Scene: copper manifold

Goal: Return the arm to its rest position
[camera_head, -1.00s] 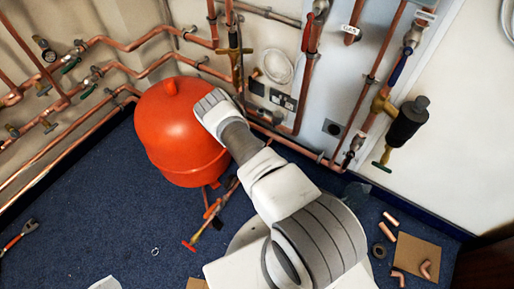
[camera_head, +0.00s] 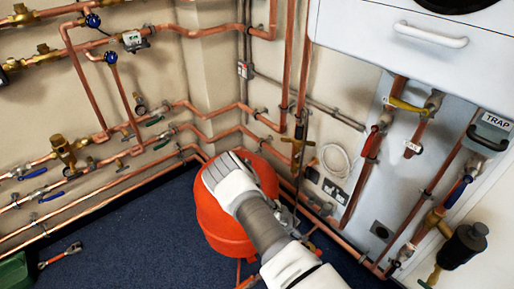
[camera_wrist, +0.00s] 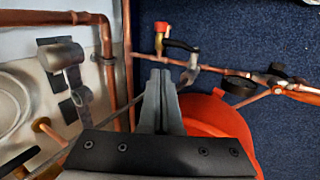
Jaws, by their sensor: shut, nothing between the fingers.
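My arm (camera_head: 262,225) reaches up from the bottom right in the head view, in front of the red round vessel (camera_head: 216,232). My gripper is hidden in the head view. In the wrist view my gripper (camera_wrist: 161,76) is shut, its two grey fingers together with nothing between them. The red vessel (camera_wrist: 222,122) lies behind and to the right of the fingers in that view. A valve with a red cap (camera_wrist: 161,28) and a black lever shows just above the fingertips. I cannot tell the exact gap between the fingers and the pipework.
Copper pipes (camera_head: 150,145) with several valves run along the walls. A white boiler casing (camera_head: 350,45) hangs at the upper right, with a black-bodied valve (camera_head: 463,247) below. A wrench (camera_head: 60,255) lies on the blue carpet (camera_head: 125,225), which is mostly clear at left.

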